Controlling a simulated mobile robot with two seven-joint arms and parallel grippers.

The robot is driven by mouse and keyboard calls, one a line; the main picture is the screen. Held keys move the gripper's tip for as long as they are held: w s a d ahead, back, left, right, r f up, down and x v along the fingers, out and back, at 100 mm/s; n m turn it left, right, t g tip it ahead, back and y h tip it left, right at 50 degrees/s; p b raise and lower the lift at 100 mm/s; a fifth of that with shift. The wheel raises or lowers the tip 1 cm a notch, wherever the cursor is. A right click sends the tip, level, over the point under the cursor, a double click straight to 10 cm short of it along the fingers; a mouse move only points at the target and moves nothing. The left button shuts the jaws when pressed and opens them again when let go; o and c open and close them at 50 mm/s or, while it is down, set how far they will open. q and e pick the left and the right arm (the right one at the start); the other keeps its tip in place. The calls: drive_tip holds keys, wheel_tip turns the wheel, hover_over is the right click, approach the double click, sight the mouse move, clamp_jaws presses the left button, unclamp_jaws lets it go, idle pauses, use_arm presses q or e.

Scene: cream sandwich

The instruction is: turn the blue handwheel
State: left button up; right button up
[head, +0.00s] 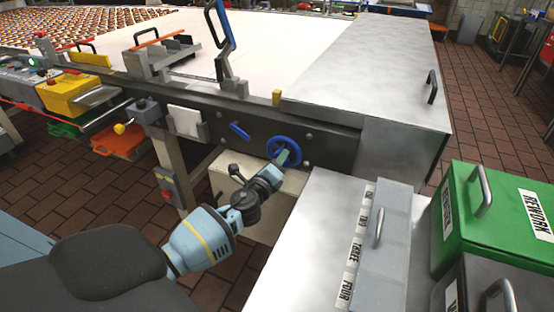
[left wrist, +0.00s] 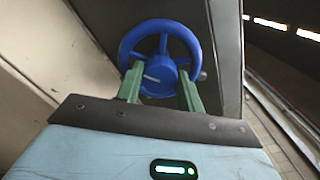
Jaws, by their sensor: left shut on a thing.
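The blue handwheel (head: 284,149) is mounted on the dark side rail of the conveyor, near the middle of the head view. In the left wrist view the handwheel (left wrist: 160,50) shows its round rim, spokes and hub with a pale mark. My left gripper (head: 283,157) reaches up to the wheel from below. In the left wrist view its two green fingers (left wrist: 160,84) lie on either side of the hub and are shut on the wheel. The exact contact at the fingertips is partly hidden. My right gripper is not in view.
A small blue lever (head: 240,131) sits on the rail left of the wheel. A metal counter (head: 300,225) with a grey labelled box (head: 383,240) and a green REWORK bin (head: 497,215) stands close on the right. Brick floor (head: 60,185) lies open at left.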

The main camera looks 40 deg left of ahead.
use_arm(q)
drive_tip(key=shift+m, duration=1.1)
drive_tip(key=o, duration=1)
drive_tip(key=shift+p+v, duration=0.55)
drive_tip(key=shift+v, duration=3.35)
